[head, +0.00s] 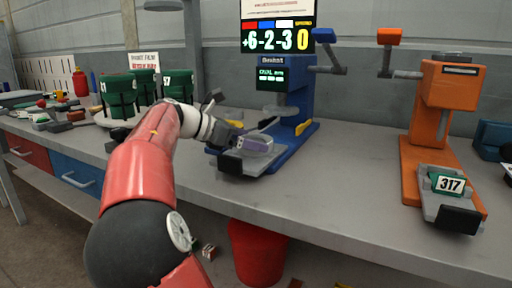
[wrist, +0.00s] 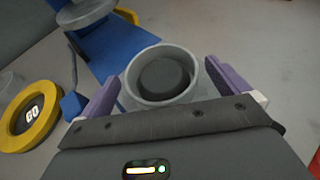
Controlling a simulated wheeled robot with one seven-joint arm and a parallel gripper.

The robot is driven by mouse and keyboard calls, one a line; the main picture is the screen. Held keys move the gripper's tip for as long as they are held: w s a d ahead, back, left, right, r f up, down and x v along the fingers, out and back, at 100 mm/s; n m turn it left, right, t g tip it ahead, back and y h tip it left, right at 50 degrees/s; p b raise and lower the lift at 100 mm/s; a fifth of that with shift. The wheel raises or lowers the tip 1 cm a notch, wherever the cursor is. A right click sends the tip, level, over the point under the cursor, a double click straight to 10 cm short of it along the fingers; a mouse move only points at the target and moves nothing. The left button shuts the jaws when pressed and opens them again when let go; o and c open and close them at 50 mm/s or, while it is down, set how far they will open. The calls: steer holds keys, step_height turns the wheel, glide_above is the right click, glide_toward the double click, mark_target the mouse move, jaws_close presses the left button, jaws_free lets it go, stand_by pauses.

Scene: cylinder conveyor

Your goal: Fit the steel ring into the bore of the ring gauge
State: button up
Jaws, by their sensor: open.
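A round grey steel ring (wrist: 160,101) with a wide flat rim stands between my fingers in the wrist view; its inside looks dark. My gripper (wrist: 163,71) is open, with one purple finger on each side of the ring; I cannot tell whether either touches it. In the head view my gripper (head: 255,146) is low over the grey platform at the front of the blue station. A yellow ring marked GO (wrist: 14,133) with a dark centre lies left of my gripper in the wrist view; I cannot tell whether it is the ring gauge.
The blue station (head: 285,100) rises behind my gripper, under a score screen (head: 278,38). An orange station (head: 445,90) with a 317 tag (head: 450,184) stands right. Green drums (head: 119,96) stand left. The grey bench (head: 350,175) between stations is clear. A red bucket (head: 256,255) sits below.

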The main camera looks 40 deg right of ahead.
steer(key=shift+s+d+f, duration=0.1)
steer(key=shift+d+f, duration=0.05)
steer(key=shift+d, duration=0.15)
steer(key=shift+c, duration=0.4)
steer(key=c, duration=1)
